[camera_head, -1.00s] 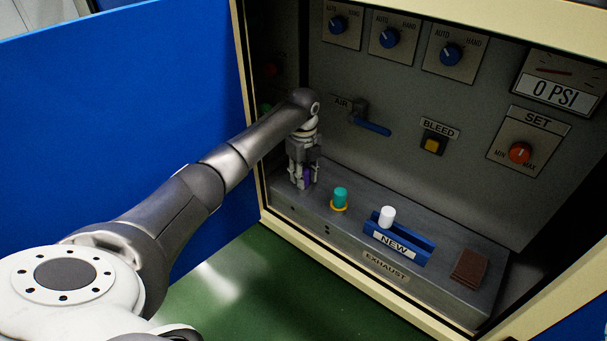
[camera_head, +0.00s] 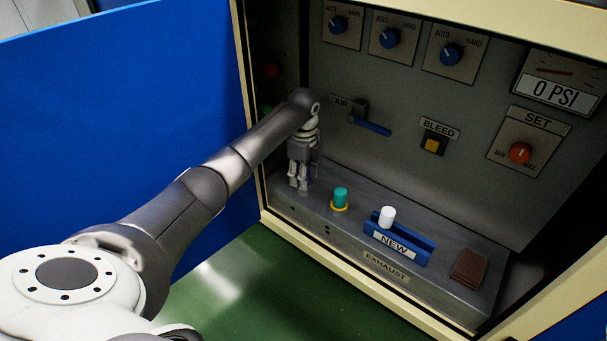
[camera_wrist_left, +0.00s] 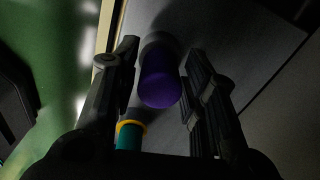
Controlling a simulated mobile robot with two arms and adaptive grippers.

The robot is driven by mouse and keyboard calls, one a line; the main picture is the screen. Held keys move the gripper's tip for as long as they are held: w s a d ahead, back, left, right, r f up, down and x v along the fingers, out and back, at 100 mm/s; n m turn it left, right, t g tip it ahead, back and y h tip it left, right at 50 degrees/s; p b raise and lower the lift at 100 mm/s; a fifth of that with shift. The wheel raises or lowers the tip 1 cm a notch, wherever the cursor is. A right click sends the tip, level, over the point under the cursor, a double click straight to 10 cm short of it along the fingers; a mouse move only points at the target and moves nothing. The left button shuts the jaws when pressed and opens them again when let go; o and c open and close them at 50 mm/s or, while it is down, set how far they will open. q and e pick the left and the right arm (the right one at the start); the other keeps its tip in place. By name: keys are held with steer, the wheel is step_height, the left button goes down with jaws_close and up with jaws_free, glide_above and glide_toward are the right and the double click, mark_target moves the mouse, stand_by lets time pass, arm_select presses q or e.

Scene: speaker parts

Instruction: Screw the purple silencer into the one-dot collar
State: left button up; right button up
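The purple silencer (camera_wrist_left: 160,82) stands between the fingers of my left gripper (camera_wrist_left: 160,72) in the left wrist view. Narrow dark gaps show on both sides of it, so the fingers look open around it. In the head view my left gripper (camera_head: 300,184) points down over the left end of the grey exhaust block (camera_head: 350,240). Only a sliver of purple shows there behind the fingers. The collar under the silencer is hidden, so I cannot tell how deep the silencer sits. My right gripper is not in view.
A teal silencer (camera_head: 341,195) in a yellow collar stands just right of the gripper. A blue holder (camera_head: 412,247) marked NEW has a white silencer (camera_head: 387,216); a brown pad (camera_head: 468,267) lies further right. The AIR lever (camera_head: 372,128) is on the panel behind.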

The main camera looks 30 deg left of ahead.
arm_select(q)
steer(key=n, duration=0.7)
steer(key=shift+n, duration=0.4)
steer(key=shift+c, duration=0.5)
steer(key=c, duration=0.5)
steer(key=m, duration=1.2)
